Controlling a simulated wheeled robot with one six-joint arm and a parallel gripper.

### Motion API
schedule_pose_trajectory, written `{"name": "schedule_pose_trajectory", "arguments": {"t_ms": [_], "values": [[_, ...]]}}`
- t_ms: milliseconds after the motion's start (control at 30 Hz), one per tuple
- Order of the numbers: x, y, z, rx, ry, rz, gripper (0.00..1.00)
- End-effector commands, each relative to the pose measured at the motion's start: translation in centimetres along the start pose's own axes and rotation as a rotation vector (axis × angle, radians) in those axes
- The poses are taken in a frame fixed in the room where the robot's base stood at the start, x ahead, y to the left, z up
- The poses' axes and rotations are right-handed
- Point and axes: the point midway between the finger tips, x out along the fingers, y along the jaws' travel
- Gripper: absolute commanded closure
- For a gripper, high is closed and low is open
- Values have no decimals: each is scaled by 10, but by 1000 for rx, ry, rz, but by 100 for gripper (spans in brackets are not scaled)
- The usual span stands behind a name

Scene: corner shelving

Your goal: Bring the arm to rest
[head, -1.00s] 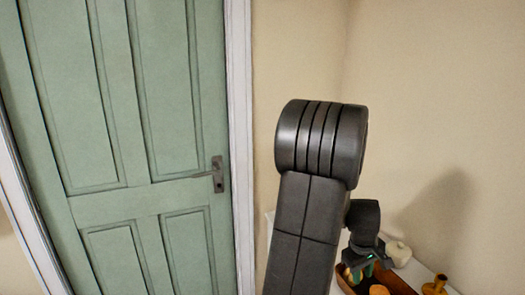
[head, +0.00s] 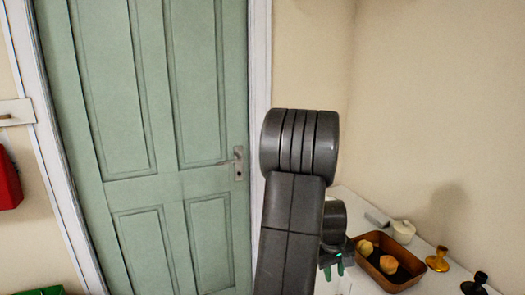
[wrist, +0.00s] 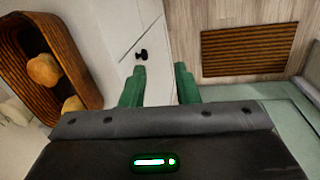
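My gripper (head: 333,271) shows in the head view beside my large grey arm link, to the left of the brown tray (head: 414,267) and apart from it. In the wrist view, the two green fingers of my gripper (wrist: 161,75) stand apart with nothing between them. The gripper is open and empty. The tray also shows in the wrist view (wrist: 20,62), at the left, with roll-like items (wrist: 42,69) in it. Part of my wrist is hidden behind my arm link in the head view.
The tray stands on a white shelf top (head: 349,199) with a white lidded pot (head: 403,232), a gold candlestick (head: 438,259) and a black one (head: 475,284). A green door (head: 150,150) is at the left. A small dark knob (wrist: 141,54) and slatted brown panel (wrist: 248,50) show beyond my fingers.

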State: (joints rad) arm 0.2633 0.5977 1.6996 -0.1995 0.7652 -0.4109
Motion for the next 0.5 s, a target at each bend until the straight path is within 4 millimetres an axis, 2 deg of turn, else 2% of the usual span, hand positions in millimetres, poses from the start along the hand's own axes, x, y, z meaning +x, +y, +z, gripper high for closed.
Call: {"name": "schedule_pose_trajectory", "arguments": {"t_ms": [500], "values": [[32, -80, -60, 116, -25, -5, 72]]}}
